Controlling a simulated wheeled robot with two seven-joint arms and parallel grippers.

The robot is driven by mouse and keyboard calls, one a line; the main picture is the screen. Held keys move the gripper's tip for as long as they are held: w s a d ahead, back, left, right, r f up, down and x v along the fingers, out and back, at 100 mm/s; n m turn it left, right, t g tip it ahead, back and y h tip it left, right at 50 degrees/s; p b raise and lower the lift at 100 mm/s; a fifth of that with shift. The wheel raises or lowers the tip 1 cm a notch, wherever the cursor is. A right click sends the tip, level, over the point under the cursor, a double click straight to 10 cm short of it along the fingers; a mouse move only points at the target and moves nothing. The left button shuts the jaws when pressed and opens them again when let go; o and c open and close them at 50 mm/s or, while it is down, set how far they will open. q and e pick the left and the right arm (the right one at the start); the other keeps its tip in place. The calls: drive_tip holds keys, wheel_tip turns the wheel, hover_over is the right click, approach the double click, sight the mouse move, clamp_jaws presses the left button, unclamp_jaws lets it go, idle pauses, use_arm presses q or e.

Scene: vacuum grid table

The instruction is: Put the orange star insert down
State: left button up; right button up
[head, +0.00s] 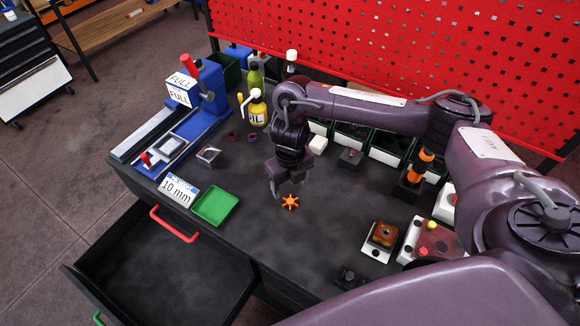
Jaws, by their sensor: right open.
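The orange star insert (290,202) lies on the dark table top (315,240), near the table's middle. It looks like a small flat star with several points. My right gripper (277,187) is just up and to the left of the star, pointing down with its jaws open. Whether a fingertip touches the star cannot be told from this view. My left gripper is not in view.
A green tray (215,205) and a "10 mm" label (179,190) lie to the left. An open drawer (160,275) juts from the front. A blue vise (205,100), oil bottle (257,108) and bins (387,147) stand behind. A brown block (383,236) sits right.

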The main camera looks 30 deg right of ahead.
wheel_tip(320, 180, up, 5)
drive_tip(key=shift+r+p, duration=0.15)
drive_tip(key=shift+p, duration=0.35)
drive_tip(key=shift+s, duration=0.1)
